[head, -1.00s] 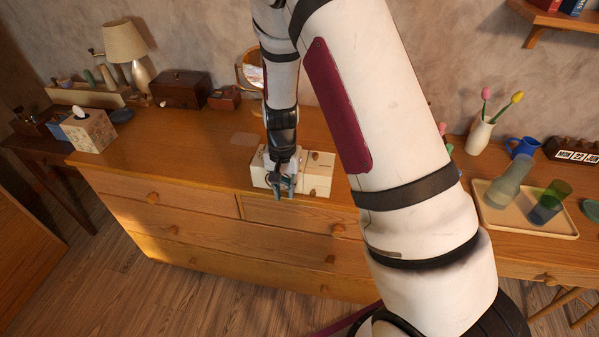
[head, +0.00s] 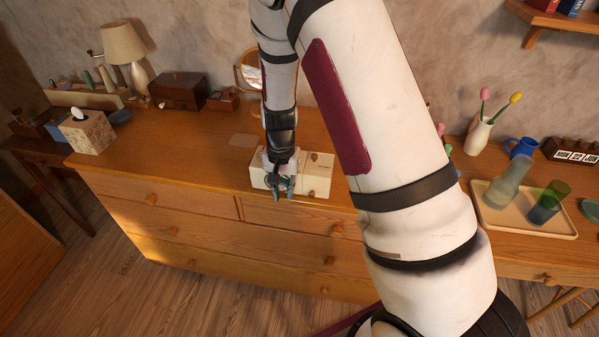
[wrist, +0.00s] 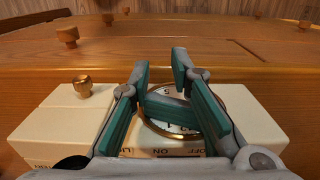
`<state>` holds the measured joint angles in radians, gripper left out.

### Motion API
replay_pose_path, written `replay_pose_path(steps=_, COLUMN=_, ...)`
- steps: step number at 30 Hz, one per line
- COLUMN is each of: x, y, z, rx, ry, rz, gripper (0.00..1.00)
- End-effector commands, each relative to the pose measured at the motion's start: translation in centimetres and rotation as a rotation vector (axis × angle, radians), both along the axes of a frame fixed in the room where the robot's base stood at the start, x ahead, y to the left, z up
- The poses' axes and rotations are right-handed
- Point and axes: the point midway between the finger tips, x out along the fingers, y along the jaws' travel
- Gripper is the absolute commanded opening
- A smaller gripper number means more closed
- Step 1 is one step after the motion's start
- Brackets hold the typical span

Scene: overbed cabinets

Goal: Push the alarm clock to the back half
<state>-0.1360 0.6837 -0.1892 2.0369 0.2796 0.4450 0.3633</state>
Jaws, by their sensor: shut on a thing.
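The alarm clock (head: 318,177) is a wide cream box near the front edge of the dresser top. In the wrist view its cream body (wrist: 58,122) shows a brass knob, a round brass-rimmed dial and lettering such as "OFF" and "ON". My gripper (head: 283,193) is at its front side in the head view. In the wrist view my gripper's teal-padded fingers (wrist: 160,68) come over the body on both sides of the dial, shut on the clock. The fingers hide part of the dial, and the exact contact is hard to see.
A round mirror (head: 251,72) stands behind my forearm. A tissue box (head: 90,131), a dark chest (head: 180,89) and a lamp (head: 124,45) stand left. A tray (head: 500,222) with glassware is right.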

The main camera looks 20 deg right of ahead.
Motion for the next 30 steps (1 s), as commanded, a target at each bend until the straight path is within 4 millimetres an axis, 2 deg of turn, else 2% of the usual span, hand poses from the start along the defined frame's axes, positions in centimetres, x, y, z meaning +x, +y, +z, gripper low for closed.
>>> replay_pose_path(steps=14, x=0.1, y=0.0, z=0.0, rx=0.000, ry=0.000, rz=0.000, gripper=0.00)
replay_pose_path(steps=30, x=2.5, y=-1.7, z=0.0, rx=-0.001, ry=-0.004, rz=-0.002, gripper=0.00)
